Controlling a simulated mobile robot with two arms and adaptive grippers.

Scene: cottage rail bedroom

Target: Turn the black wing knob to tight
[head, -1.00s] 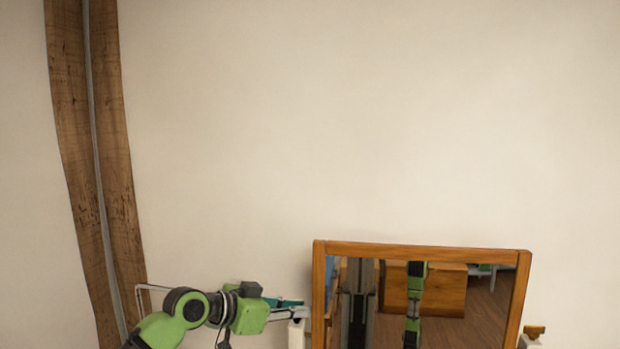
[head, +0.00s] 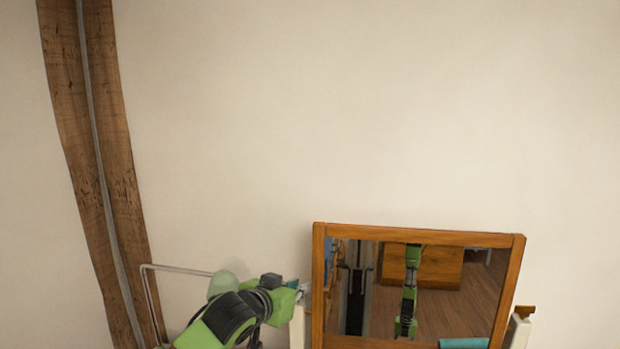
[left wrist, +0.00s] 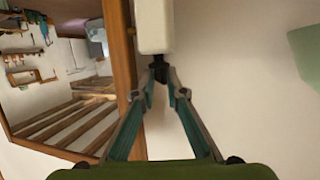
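The black wing knob (left wrist: 160,68) shows in the left wrist view, at the end of a white post (left wrist: 154,25). My left gripper (left wrist: 161,80) has its two teal fingers drawn together, with the tips on either side of the knob and seemingly touching it. In the head view my left gripper (head: 294,286) is at the left post (head: 297,328) of the wood-framed mirror (head: 318,290); the knob is hidden there. The knob's exact angle is too small to read. My right gripper is not in view.
The mirror glass reflects my own body and the room. A brown knob (head: 525,311) tops the right white post (head: 517,332). A pale bent rail (head: 148,290) stands behind my left arm. The wall above is bare, with a timber post (head: 90,150) at left.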

